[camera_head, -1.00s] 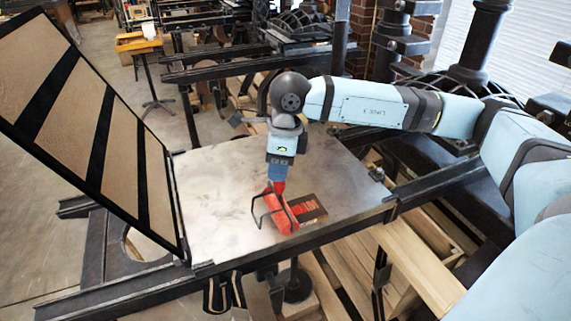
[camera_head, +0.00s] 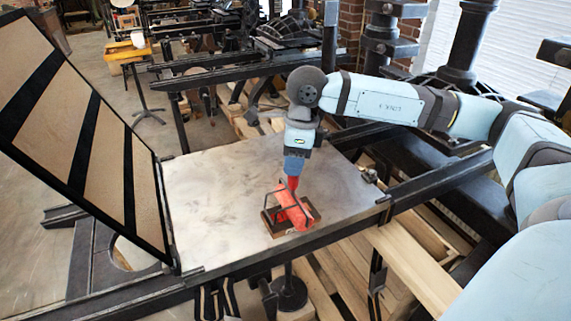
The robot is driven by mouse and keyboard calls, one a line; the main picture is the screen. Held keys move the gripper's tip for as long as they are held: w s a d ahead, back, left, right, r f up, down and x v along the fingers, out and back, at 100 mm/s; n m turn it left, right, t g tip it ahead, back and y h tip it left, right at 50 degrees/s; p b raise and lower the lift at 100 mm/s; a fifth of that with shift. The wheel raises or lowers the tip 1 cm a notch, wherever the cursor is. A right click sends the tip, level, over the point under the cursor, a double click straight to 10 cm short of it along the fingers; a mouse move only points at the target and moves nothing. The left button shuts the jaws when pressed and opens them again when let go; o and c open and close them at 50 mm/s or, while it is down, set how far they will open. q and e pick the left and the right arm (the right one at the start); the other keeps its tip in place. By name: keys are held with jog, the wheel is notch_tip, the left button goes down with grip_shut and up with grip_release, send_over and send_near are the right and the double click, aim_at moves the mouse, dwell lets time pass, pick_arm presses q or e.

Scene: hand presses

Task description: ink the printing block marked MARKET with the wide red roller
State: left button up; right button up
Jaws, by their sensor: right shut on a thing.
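The wide red roller (camera_head: 291,207) with its dark wire frame lies over the printing block (camera_head: 276,231), across its middle. I cannot tell whether it touches the block's face. The block is a small dark brown rectangle on the metal bed (camera_head: 215,195), near its front edge. Its edges show on both sides of the roller; its lettering is hidden or too small to read. My right gripper (camera_head: 292,181) points down and is shut on the roller's red handle. My left gripper is not in view.
A hinged frame (camera_head: 90,125) with tan panels and black bars stands tilted up at the bed's left. Dark press rails (camera_head: 290,247) run along the bed's front. A tall press column (camera_head: 470,40) stands at the back right. The bed's left part is clear.

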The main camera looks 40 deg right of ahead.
jog(key=shift+s+d+b, duration=0.55)
jog(key=shift+d+b, duration=0.25)
jog(key=shift+d, duration=1.5)
jog(key=w+a, duration=0.2)
jog(key=a, duration=0.8)
jog(key=shift+w+b, duration=0.2)
jog(key=shift+b, duration=0.15)
notch_tip(320, 180, up, 5)
jog(key=p, duration=0.2)
jog(key=shift+p, duration=0.35)
dwell(0.5)
